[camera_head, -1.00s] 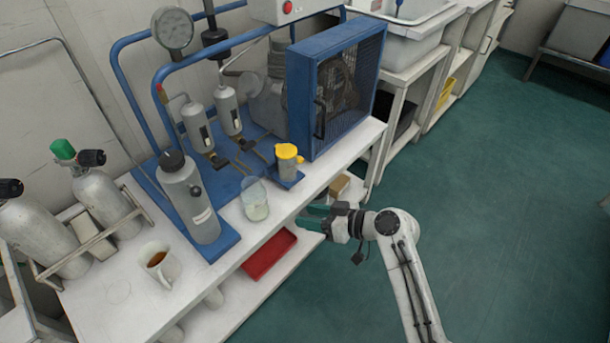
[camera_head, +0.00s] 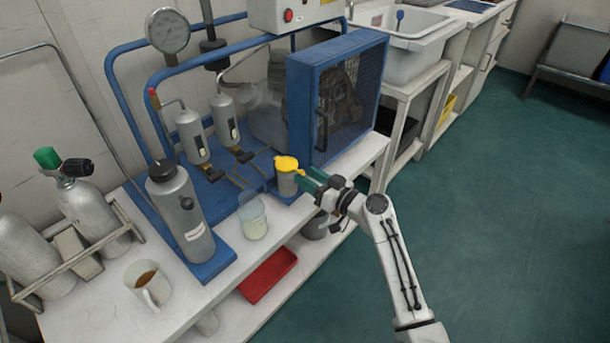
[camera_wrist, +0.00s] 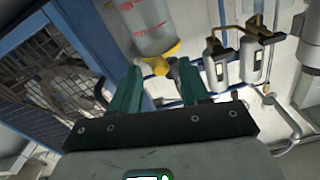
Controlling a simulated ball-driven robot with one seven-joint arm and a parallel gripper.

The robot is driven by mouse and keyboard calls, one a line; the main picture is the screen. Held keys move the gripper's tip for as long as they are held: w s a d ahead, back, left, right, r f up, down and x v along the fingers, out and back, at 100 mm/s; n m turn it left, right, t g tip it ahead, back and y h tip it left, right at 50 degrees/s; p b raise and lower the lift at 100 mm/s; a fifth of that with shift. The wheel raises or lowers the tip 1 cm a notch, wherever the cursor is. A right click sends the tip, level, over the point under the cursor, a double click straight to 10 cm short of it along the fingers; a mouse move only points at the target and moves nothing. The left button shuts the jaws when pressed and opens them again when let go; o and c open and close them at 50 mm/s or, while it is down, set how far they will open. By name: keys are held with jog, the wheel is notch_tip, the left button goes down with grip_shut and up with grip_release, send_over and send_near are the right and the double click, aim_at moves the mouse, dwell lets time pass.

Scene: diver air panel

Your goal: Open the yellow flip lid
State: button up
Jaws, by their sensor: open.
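The yellow flip lid (camera_head: 287,164) sits on top of a clear cup (camera_head: 287,184) at the front edge of the blue base plate, and looks shut. My gripper (camera_head: 309,180) is at the right side of the lid, with its green fingers open and pointing at it. In the wrist view, which looks upside down, the yellow lid (camera_wrist: 163,62) shows just past and between the two open fingertips (camera_wrist: 160,72). The cup body (camera_wrist: 148,22) with red marks shows above it. I cannot tell whether a finger touches the lid.
A blue caged fan unit (camera_head: 335,95) stands close behind the lid. A glass beaker (camera_head: 252,218) and a grey bottle (camera_head: 182,212) stand to its left. A mug (camera_head: 148,284) is at the front left. The floor on the right is clear.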

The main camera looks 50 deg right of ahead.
jog(key=shift+w+a, duration=0.1)
jog(key=shift+w, duration=0.8)
grip_shut()
